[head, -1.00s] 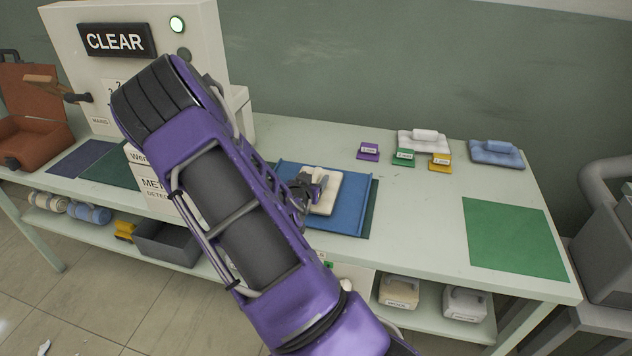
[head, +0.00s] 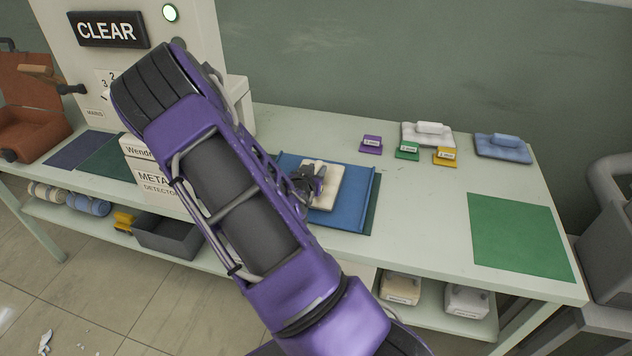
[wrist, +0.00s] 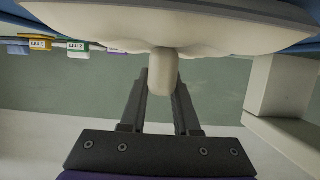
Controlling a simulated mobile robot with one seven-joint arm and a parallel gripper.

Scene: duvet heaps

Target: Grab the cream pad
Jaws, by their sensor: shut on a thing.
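The cream pad (head: 330,190) lies on the blue tray (head: 362,203) at the middle of the bench in the head view. My gripper (head: 312,185) is at the pad's near left part, and my arm hides some of the tray. In the wrist view the pad (wrist: 190,28) fills the top, with its rounded cream handle (wrist: 163,72) between the two fingers of my gripper (wrist: 162,88). The fingers are shut on that handle. I cannot tell whether the pad is lifted off the tray.
Purple (head: 371,144), green (head: 407,150) and yellow (head: 446,155) labelled blocks stand behind to the right, near a white pad (head: 428,135) and a blue pad (head: 503,148). A green mat (head: 522,238) lies bare at right. The metal detector box (head: 153,180) stands left.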

